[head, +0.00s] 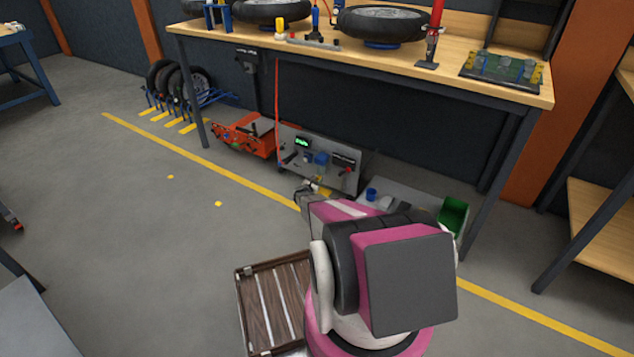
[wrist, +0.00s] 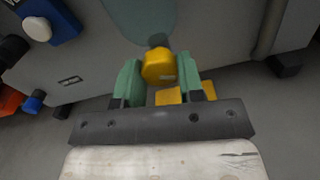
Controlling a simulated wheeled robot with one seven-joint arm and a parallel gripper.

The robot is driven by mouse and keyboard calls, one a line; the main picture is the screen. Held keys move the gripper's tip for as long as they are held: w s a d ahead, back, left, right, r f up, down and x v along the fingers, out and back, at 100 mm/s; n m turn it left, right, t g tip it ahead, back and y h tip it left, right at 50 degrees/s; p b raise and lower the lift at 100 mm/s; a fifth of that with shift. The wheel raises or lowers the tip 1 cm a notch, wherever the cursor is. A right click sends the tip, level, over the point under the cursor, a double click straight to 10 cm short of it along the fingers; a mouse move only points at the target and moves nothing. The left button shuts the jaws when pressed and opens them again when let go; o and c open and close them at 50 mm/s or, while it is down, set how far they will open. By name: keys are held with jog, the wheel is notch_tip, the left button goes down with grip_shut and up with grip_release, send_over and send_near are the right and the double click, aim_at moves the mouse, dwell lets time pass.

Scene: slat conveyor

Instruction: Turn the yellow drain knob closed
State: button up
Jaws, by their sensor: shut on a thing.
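The yellow drain knob (wrist: 159,67) sits low on the front of a grey machine panel (head: 300,145) under the workbench. In the wrist view my gripper (wrist: 158,76) has its two green fingers on either side of the knob, shut on it. The lower end of the knob and its exact turn angle are hard to read. In the head view my gripper (head: 312,194) is small beside the panel's lower front, and my arm hides part of that area.
A wooden workbench (head: 470,77) with wheels and tools stands above the panel. An orange machine (head: 240,135) is on the left, a green bin (head: 453,214) on the right.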

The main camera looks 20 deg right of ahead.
dwell(0.3)
jog(key=o, duration=0.9)
jog(key=v, duration=1)
jog(key=shift+s+a, duration=0.3)
